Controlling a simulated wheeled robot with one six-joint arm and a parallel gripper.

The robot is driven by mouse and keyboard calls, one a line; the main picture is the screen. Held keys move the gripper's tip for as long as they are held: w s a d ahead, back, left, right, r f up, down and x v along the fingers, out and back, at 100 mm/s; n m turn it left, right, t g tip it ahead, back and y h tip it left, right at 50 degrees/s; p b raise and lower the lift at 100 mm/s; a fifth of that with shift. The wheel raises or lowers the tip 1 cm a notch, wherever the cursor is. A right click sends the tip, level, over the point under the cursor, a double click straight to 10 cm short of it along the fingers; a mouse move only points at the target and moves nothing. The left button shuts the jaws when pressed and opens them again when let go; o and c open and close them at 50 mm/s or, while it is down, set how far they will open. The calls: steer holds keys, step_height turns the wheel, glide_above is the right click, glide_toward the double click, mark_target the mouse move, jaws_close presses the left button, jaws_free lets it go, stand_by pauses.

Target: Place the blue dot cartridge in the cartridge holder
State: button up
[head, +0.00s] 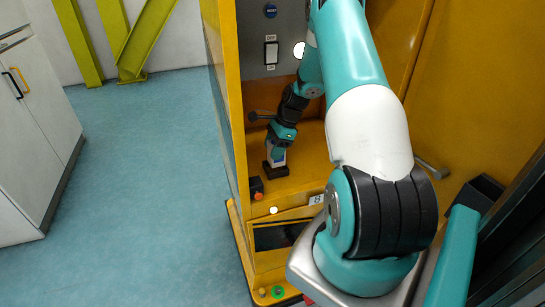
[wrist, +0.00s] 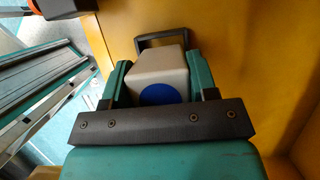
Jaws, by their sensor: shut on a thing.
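The blue dot cartridge (wrist: 160,68) is a white block with a blue round mark on the face toward the wrist camera. My gripper (wrist: 156,80) is shut on it, with a teal finger on each side. In the head view my gripper (head: 276,153) points down inside the yellow cabinet, and the cartridge (head: 279,157) shows only as a small pale and blue patch. A black holder (head: 275,170) sits on the yellow shelf right below it. In the wrist view the holder's dark rim (wrist: 163,39) shows just past the cartridge. I cannot tell how far the cartridge is inside it.
A black box with an orange knob (head: 257,190) stands at the shelf's front left. The yellow cabinet's left wall (head: 232,90) is close to my arm. Open floor (head: 140,180) lies left.

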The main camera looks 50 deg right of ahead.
steer(key=shift+f, duration=1.65)
steer(key=shift+f, duration=0.2)
steer(key=o, duration=1)
steer(key=shift+r, duration=0.15)
steer(key=v, duration=1.2)
